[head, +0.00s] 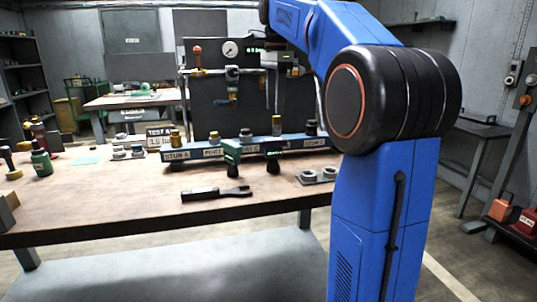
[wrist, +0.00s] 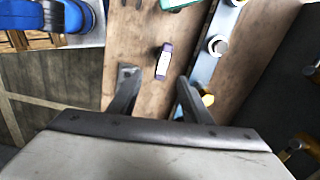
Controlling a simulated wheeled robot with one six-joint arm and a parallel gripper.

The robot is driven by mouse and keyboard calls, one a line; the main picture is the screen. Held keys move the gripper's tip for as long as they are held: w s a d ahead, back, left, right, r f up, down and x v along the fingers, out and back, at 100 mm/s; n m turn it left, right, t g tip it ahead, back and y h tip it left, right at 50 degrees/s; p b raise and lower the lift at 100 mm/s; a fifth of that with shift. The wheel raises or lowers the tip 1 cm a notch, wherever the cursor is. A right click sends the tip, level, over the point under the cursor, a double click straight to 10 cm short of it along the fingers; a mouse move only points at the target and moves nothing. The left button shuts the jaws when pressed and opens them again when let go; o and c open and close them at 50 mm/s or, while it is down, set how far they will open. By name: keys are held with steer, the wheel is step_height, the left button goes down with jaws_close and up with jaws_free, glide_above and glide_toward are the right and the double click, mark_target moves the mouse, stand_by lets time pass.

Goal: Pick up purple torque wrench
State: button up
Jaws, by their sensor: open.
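A small purple object with a pale label (wrist: 163,62), which may be part of the torque wrench, lies on the wooden bench in the wrist view. My gripper (wrist: 156,77) is open and empty. In the picture, the purple object appears between and just beyond its fingertips; the height gap is unclear. In the head view, a dark wrench with a forked end (head: 216,193) lies flat near the bench's front. I cannot make out purple on it or tell if it is the same thing.
A blue rail with caps and labels (head: 200,153) runs along the bench (head: 120,205) behind the dark wrench. Grey rings (head: 318,176) lie to the right, and a green bottle (head: 40,158) stands left. Bare wood surrounds the dark wrench.

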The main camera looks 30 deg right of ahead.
steer(key=w+m, duration=0.1)
glide_toward(274, 147)
steer(key=f, duration=0.2)
steer(key=w+d+f, duration=0.1)
steer(key=f, duration=0.3)
steer(key=shift+w+d+f, duration=0.15)
steer(key=shift+w+f, duration=0.2)
steer(key=shift+s+a+f, duration=0.1)
steer(key=shift+a+f, duration=0.1)
steer(key=shift+f, duration=1.1)
steer(key=shift+s+a+f, duration=0.1)
steer(key=shift+a+f, duration=0.05)
steer(key=shift+f, duration=1.2)
jaws_close()
